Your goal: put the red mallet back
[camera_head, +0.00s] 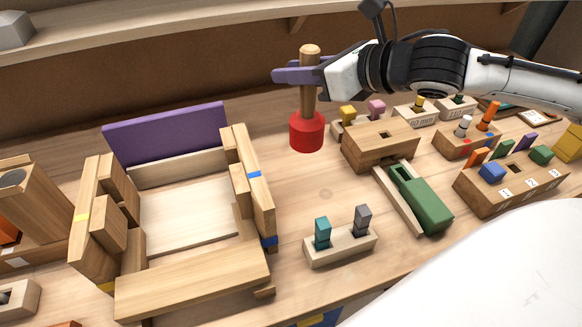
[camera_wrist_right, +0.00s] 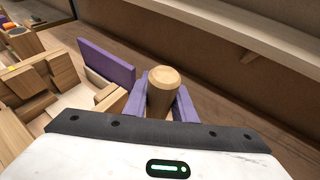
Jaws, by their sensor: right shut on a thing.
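The red mallet (camera_head: 307,131) hangs upright in the head view, red head down and wooden handle up. My right gripper (camera_head: 300,75), with purple fingers, is shut on the upper part of its handle. The mallet head appears above the table, between the wooden frame assembly and a wooden block with a slot (camera_head: 380,150). In the right wrist view the round end of the handle (camera_wrist_right: 164,85) shows between the purple fingers; the red head is hidden there. My left gripper is not in view.
The wooden frame assembly (camera_head: 190,285) with a purple panel (camera_head: 165,134) stands left. A small holder (camera_head: 340,246) with teal and grey pieces stands in front. A green tool (camera_head: 425,200) and several peg blocks (camera_head: 510,190) fill the right. A shelf (camera_head: 200,22) runs behind.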

